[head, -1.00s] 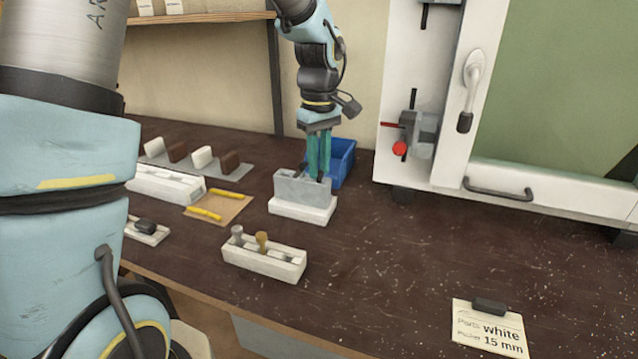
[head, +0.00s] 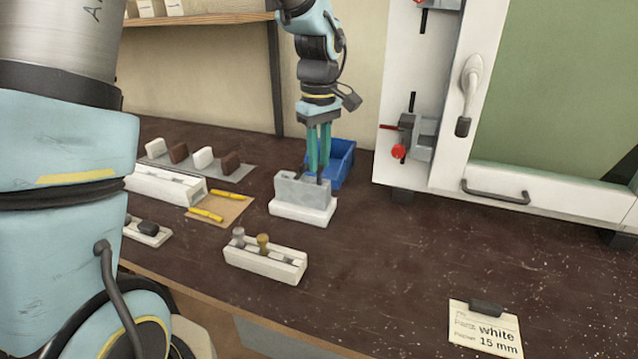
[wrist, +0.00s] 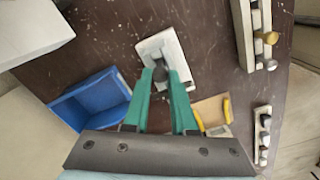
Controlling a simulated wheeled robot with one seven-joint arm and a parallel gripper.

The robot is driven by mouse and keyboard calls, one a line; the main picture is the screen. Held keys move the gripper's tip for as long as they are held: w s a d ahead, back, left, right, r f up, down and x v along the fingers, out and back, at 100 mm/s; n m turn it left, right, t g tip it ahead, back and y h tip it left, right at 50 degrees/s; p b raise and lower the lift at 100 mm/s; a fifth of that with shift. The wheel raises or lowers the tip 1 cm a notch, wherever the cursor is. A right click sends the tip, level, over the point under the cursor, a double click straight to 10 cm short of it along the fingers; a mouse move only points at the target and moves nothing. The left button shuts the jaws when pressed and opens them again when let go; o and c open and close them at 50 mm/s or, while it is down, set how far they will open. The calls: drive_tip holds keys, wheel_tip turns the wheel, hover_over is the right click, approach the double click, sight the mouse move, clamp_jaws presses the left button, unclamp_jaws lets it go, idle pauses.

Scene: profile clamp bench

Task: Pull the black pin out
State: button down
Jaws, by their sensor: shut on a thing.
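A grey block (head: 290,191) stands on a white base (head: 288,210) at the middle of the bench. My gripper (head: 316,170) points down at the top of the block, with its green fingers close above it. In the wrist view my gripper (wrist: 160,76) is shut on a dark round thing, which I take as the black pin (wrist: 160,72). The white base (wrist: 168,45) shows behind it. The fingers hide most of the pin in the head view. I cannot tell how much of it is still inside the block.
A blue bin (head: 343,160) stands just behind the block. A white holder with knobs (head: 262,262) is in front of it. Yellow markers (head: 207,215) and a tray of small blocks lie left. A white panel with a clamp (head: 420,135) stands right.

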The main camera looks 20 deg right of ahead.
drive_tip(key=shift+r+p, duration=2.45)
drive_tip(key=shift+r, duration=0.95)
